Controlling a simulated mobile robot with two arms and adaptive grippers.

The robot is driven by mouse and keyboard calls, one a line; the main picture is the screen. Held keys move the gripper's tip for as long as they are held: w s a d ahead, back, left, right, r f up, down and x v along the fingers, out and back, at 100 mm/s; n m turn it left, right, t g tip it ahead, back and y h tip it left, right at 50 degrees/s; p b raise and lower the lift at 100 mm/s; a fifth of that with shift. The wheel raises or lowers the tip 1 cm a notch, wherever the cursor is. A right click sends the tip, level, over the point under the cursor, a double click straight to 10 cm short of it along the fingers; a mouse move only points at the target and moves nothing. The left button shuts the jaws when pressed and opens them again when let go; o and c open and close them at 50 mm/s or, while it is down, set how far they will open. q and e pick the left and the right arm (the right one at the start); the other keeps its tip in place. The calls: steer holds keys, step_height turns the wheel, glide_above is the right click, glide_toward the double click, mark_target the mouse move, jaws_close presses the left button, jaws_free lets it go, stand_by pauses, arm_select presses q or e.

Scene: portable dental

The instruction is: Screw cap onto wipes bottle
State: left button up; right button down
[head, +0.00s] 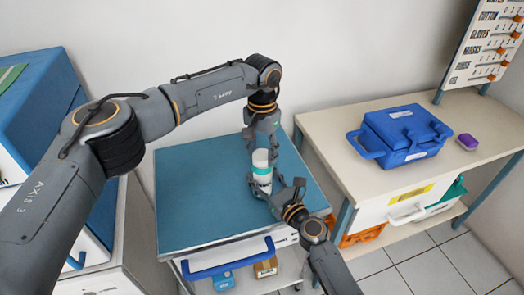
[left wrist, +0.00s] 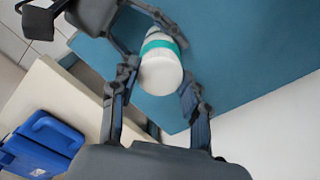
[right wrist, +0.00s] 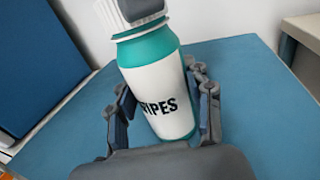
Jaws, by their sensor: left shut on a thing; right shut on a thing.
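The wipes bottle (right wrist: 160,95), white-labelled with teal at top and bottom, stands above or on the blue cart top and looks slightly tilted in the right wrist view. My right gripper (head: 276,190) is shut around its body. The white cap (left wrist: 160,74) is at the bottle's top, and my left gripper (left wrist: 157,88), coming from above, is shut on it. The cap also shows in the head view (head: 260,157). Cap and bottle are in line and look touching; whether the thread is engaged cannot be seen. The left fingers hide part of the cap.
The blue cart top (head: 195,205) is otherwise clear. A blue case (head: 402,135) and a purple item (head: 467,141) lie on the right-hand bench. A blue cabinet (head: 40,105) stands left. A wall is close behind the cart.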

arm_select(q)
steer(key=o, duration=0.8)
steer(key=shift+c, duration=0.2)
steer(key=shift+r, duration=0.1)
steer(key=shift+r, duration=2.2)
steer(key=shift+c, duration=0.4)
